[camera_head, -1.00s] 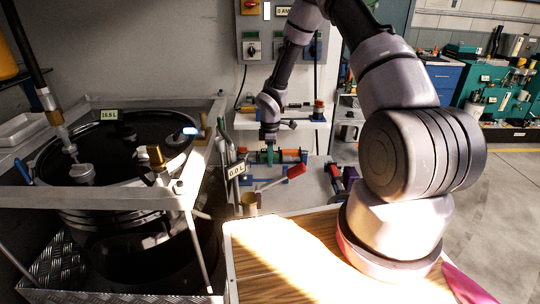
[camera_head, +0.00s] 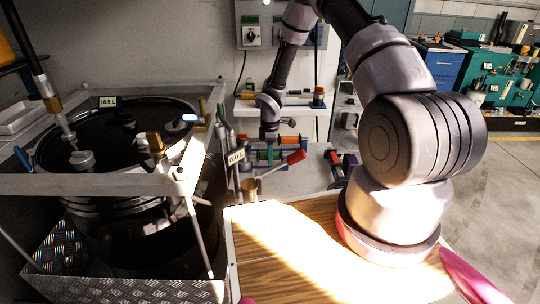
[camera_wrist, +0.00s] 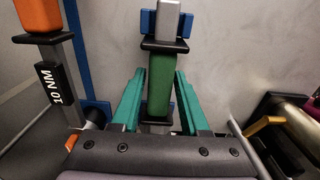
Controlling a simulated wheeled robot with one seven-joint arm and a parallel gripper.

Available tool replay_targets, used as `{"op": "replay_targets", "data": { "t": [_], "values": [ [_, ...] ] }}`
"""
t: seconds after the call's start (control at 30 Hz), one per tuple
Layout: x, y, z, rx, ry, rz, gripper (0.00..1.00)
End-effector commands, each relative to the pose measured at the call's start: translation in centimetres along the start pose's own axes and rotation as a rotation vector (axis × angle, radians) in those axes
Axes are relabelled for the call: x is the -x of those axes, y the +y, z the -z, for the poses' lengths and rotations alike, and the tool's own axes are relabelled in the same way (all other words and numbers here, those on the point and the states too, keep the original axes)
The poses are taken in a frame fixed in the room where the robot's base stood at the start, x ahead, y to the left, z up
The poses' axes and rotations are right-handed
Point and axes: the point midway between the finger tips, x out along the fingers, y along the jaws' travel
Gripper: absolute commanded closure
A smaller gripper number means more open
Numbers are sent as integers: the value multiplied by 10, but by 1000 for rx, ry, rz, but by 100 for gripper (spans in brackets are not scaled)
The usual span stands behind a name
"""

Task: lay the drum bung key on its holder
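The drum bung key, which I take to be the green-gripped bar (camera_wrist: 160,82) with black collars and a grey shaft, runs upright through the middle of the wrist view. My gripper's teal fingers (camera_wrist: 160,100) lie along both sides of the green grip and appear closed on it. A blue holder (camera_wrist: 149,22) shows as two prongs either side of the grey shaft at the top. I cannot tell whether the shaft rests in it. In the head view my gripper (camera_head: 269,152) is small, over the far bench, and the key there is mostly hidden.
A torque wrench (camera_wrist: 53,80) marked 10 NM, with orange grips, lies close left of my gripper. A brass-coloured handle (camera_wrist: 264,125) is at right. A strapped tank (camera_head: 110,135) stands at left, and a wooden tabletop (camera_head: 300,255) is in front.

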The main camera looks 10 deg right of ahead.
Motion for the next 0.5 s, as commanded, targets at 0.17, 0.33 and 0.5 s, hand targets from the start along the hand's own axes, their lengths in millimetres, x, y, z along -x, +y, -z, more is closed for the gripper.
{"op": "replay_targets", "data": {
  "t": [0.17,0.33,0.5],
  "values": [
    [0,0,0,0,0,0,31],
    [0,0,0,0,0,1,31],
    [14,1,0,0,1,-2,31]
  ]
}}
